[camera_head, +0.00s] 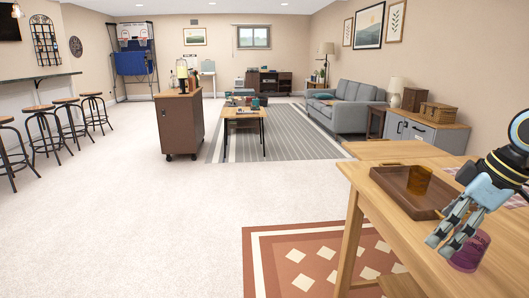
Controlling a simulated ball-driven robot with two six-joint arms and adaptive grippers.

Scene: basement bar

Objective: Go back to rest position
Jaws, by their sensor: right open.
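My right gripper (443,243) comes in from the right edge over the wooden table (385,181). Its fingers point down and to the left, and it is open with nothing between the fingers that I can see. A purple see-through cup (474,254) stands on the table right behind or beside the fingers, which partly cover it. I cannot tell whether they touch it. A brown tray (399,189) lies on the table with an amber glass (419,181) in it. My left gripper is not in view.
A red patterned rug (290,262) lies beside the table. The pale floor (130,230) to the left is open. A brown rolling cabinet (180,125), a coffee table (243,114), a grey sofa (349,115) and bar stools (40,125) stand farther off.

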